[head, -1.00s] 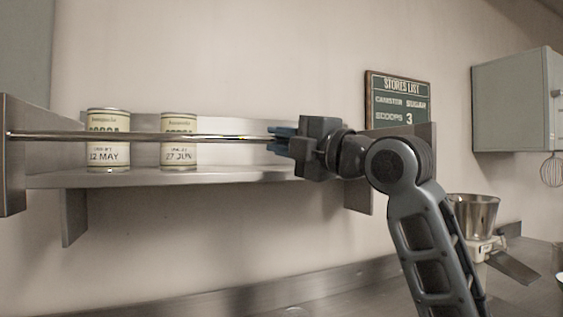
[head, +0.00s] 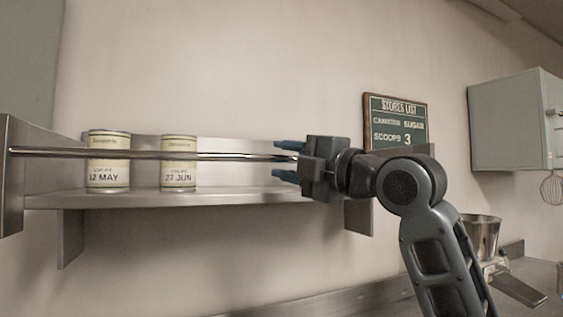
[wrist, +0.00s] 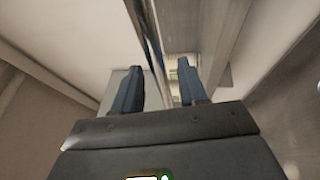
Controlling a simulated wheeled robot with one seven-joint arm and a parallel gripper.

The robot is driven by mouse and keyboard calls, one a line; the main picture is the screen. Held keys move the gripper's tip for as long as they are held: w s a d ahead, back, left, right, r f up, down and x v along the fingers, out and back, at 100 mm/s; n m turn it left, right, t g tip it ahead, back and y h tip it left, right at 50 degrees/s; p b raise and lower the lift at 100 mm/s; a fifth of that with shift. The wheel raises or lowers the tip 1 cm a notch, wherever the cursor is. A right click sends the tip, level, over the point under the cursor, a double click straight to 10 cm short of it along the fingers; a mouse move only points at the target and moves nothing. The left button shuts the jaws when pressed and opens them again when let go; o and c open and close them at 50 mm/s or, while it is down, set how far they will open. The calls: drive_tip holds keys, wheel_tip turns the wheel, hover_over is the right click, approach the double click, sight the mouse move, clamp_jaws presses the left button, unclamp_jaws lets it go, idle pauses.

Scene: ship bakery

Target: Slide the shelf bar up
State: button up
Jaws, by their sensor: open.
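The shelf bar (head: 225,156) is a thin shiny metal rod running across the front of the wall shelf (head: 130,201), in front of two cans. Its left end meets the shelf's left end plate (head: 12,190); its right part is hidden by my gripper. My gripper (head: 277,158) is at the right part of the shelf, its blue fingers spread above and below the bar, pointing left. In the wrist view the bar (wrist: 153,45) runs between the open fingers (wrist: 160,82), closer to the left finger. I cannot tell whether a finger touches it.
Two cream cans stand on the shelf behind the bar, labelled 12 MAY (head: 109,162) and 27 JUN (head: 179,164). A stores list board (head: 396,121) hangs behind my arm. A cabinet (head: 510,120), whisk (head: 552,188) and metal bowl (head: 480,235) are at right.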

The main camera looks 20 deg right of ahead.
drive_tip(key=b+v, duration=0.1)
drive_tip(key=v, duration=0.5)
drive_tip(key=shift+s+f, duration=0.1)
drive_tip(key=shift+f, duration=0.05)
drive_tip(key=s+a+f+m+h, duration=0.1)
drive_tip(key=s+f+m+h, duration=0.15)
drive_tip(key=f+m, duration=0.6)
drive_tip(key=s+f+m+h, duration=0.2)
drive_tip(key=s+f+m, duration=0.2)
drive_tip(key=f, duration=1)
drive_tip(key=s+a+f+m+h, duration=0.1)
drive_tip(key=s+f+m+h, duration=0.2)
drive_tip(key=f+m, duration=0.55)
drive_tip(key=shift+m+g+h, duration=0.55)
drive_tip(key=shift+m+g, duration=0.15)
drive_tip(key=shift+g, duration=0.1)
drive_tip(key=s+f, duration=0.4)
drive_tip(key=s, duration=0.1)
drive_tip(key=s+f, duration=0.5)
drive_tip(key=s+a+f, duration=0.1)
drive_tip(key=s+f, duration=0.3)
drive_tip(key=s, duration=0.2)
drive_tip(key=shift+s+f, duration=0.15)
drive_tip(key=shift+f, duration=0.1)
drive_tip(key=s+f+m+g, duration=0.1)
drive_tip(key=s+g, duration=0.1)
drive_tip(key=s, duration=1.5)
drive_tip(key=shift+y, duration=0.4)
